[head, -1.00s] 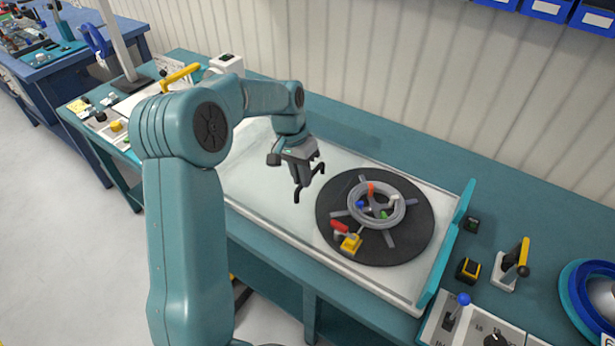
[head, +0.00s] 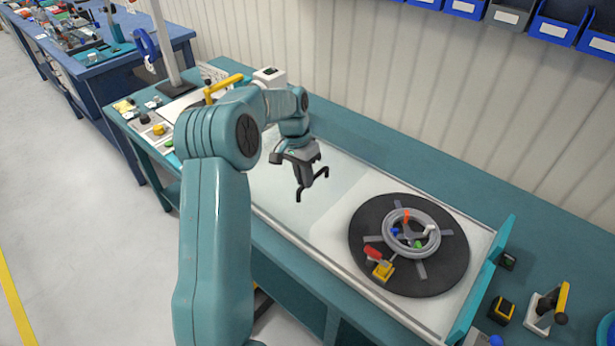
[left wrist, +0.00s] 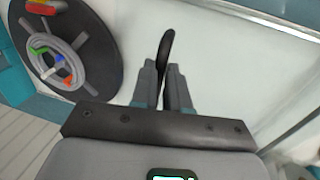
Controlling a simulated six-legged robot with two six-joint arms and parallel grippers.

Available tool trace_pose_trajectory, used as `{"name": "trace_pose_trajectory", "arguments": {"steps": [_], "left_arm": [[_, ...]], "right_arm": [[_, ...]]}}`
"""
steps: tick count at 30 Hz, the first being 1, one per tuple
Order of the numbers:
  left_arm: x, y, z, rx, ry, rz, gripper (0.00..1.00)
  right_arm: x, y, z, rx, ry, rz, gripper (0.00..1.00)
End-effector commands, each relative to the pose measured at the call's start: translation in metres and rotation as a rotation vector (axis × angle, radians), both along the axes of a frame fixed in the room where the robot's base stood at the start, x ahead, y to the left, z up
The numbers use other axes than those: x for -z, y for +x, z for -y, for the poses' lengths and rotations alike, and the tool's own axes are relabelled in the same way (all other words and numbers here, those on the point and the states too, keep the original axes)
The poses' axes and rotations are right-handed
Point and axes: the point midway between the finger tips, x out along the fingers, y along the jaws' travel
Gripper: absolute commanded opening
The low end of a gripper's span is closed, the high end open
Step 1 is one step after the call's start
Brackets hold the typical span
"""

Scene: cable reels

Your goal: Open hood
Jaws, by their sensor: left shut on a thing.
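The hood (head: 345,180) looks like a clear, pale pane over the left part of the white tray; its outline is faint. Its black handle (head: 323,173) stands up at the pane's right part. My left gripper (head: 306,183) points down and is shut on this handle, which also shows dark between the fingers in the left wrist view (left wrist: 166,45). The dark round reel plate (head: 365,240) with a grey ring lies uncovered in the tray, right of the gripper. The reel also shows at upper left in the left wrist view (left wrist: 104,60). My right gripper is out of view.
A teal end wall (head: 478,300) closes the tray's right end. A yellow-handled lever (head: 561,300) and a yellow-black block (head: 502,310) stand beyond it. Another yellow handle (head: 224,84) stands behind my left arm. Blue bins (head: 555,22) hang on the wall.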

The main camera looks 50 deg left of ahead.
Motion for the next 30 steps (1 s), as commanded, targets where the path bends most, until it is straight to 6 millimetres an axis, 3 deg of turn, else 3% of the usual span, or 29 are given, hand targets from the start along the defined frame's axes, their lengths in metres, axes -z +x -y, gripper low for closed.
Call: {"name": "trace_pose_trajectory", "arguments": {"steps": [7, 8, 10, 22, 26, 30], "left_arm": [[-0.003, 0.003, -0.002, -0.002, 0.006, 0.012, 0.0], [-0.003, 0.003, -0.002, -0.002, 0.006, 0.012, 0.18], [-0.002, 0.002, -0.003, -0.001, 0.006, 0.011, 0.4], [-0.009, 0.001, -0.005, -0.001, 0.004, 0.006, 0.4], [-0.032, 0.0, -0.009, -0.002, 0.006, 0.008, 0.4], [-0.07, -0.002, -0.017, -0.002, 0.006, 0.01, 0.4]], "right_arm": [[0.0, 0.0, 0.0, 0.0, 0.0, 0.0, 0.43], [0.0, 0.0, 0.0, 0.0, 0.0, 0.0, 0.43], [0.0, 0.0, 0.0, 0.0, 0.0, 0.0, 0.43], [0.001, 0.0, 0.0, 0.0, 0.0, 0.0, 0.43], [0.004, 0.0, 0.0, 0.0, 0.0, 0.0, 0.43], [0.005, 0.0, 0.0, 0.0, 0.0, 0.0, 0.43]]}}
